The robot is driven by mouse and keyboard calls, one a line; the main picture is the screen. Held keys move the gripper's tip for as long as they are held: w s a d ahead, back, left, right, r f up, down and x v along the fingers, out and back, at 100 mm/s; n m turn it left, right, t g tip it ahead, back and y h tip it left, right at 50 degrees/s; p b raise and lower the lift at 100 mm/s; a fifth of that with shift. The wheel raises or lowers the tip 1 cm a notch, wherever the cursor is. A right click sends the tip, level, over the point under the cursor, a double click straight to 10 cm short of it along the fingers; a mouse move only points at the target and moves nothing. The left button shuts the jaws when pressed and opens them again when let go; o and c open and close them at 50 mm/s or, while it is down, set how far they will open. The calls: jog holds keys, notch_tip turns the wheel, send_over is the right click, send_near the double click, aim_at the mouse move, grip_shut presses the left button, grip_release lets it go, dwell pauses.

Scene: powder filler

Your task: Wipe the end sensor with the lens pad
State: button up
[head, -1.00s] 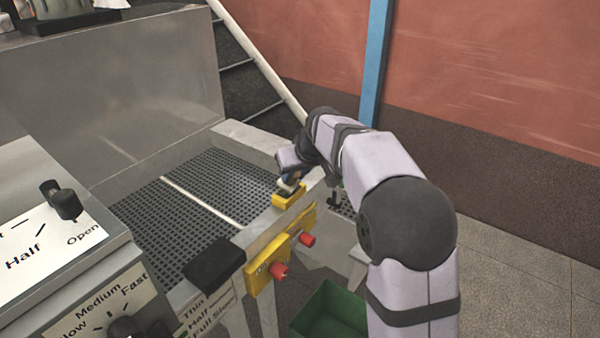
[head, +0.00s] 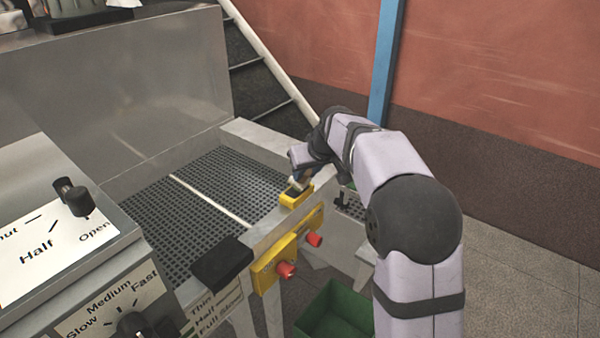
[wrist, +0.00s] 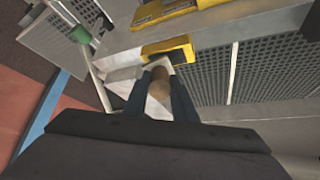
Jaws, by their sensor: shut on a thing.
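The end sensor, a small yellow box with a dark top face (head: 294,199), sits on the metal rim of the grated trough. It also shows in the wrist view (wrist: 167,49), just beyond my fingertips. My gripper (head: 300,181) is right above the sensor in the head view. In the wrist view my gripper (wrist: 162,92) is shut on the lens pad, which has a tan rounded body (wrist: 160,85) and a pale end pointing toward the sensor. The pale end is close to the sensor's near edge. I cannot tell whether they touch.
Below the rim is a yellow panel (head: 268,270) with red knobs (head: 286,270). A black box (head: 222,262) sits on the rim farther left. A green bin (head: 335,312) stands on the floor. The grate (head: 190,225) is empty.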

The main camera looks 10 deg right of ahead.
jog(key=shift+w+d+p, duration=0.4)
jog(key=shift+w+d, duration=0.2)
jog(key=shift+d, duration=0.05)
notch_tip(320, 180, up, 8)
jog(key=p, duration=0.6)
jog(key=shift+w+d+r, duration=0.15)
jog(key=shift+f+b, duration=0.45)
jog(key=shift+f, duration=0.15)
jog(key=shift+r, duration=0.1)
